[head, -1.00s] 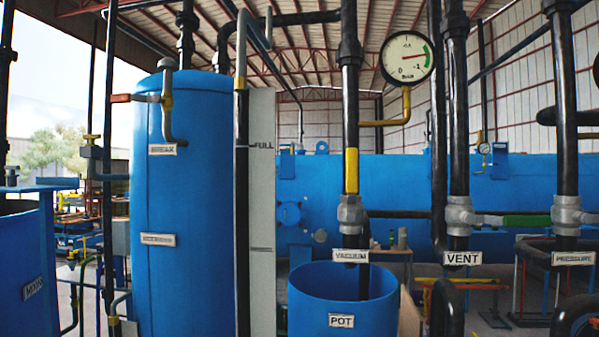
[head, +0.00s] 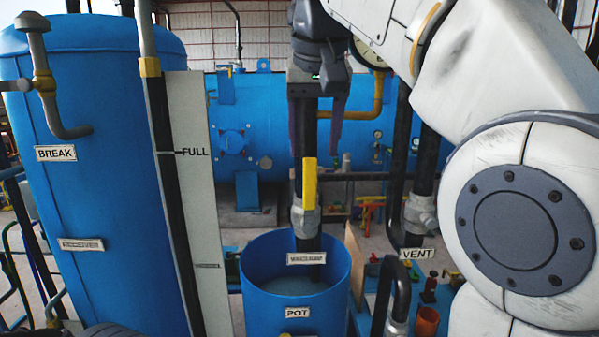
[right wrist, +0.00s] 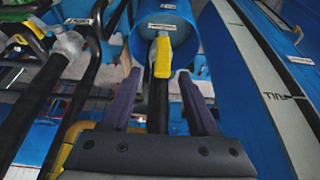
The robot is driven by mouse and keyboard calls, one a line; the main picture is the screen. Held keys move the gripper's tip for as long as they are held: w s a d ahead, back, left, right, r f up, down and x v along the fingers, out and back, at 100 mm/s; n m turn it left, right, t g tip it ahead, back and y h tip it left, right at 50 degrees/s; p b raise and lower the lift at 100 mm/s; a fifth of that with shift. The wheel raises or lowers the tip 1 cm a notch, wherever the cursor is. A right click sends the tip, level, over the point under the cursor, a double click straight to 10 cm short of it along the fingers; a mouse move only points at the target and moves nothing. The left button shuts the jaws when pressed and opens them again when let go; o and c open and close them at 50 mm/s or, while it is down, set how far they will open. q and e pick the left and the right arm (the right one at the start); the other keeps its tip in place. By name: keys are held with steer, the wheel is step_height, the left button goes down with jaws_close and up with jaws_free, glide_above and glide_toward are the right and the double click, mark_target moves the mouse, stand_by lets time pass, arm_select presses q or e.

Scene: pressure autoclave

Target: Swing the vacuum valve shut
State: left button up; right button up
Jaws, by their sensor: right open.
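The vacuum valve (head: 305,218) is a grey fitting on a dark vertical pipe above the pot (head: 251,306). Its yellow handle (head: 310,184) stands upright along the pipe. In the right wrist view the handle (right wrist: 162,57) shows just beyond the fingertips. My right gripper (head: 317,145) is above the handle, pointing down, with its purple fingers (right wrist: 158,80) spread on either side of the pipe. The fingers look apart from the handle. A label (head: 306,258) hangs below the valve. My left gripper is not in view.
The tall blue tank (head: 110,200) and the gauge board marked FULL (head: 200,130) stand to the left. The vent valve (head: 420,213) and its pipe stand close on the right. A large blue vessel (head: 270,125) lies behind.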

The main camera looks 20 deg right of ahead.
mark_target(309, 182)
steer(key=x, duration=1)
steer(key=shift+a, duration=0.15)
jaws_close()
steer(key=shift+r, duration=0.1)
stand_by(0.9)
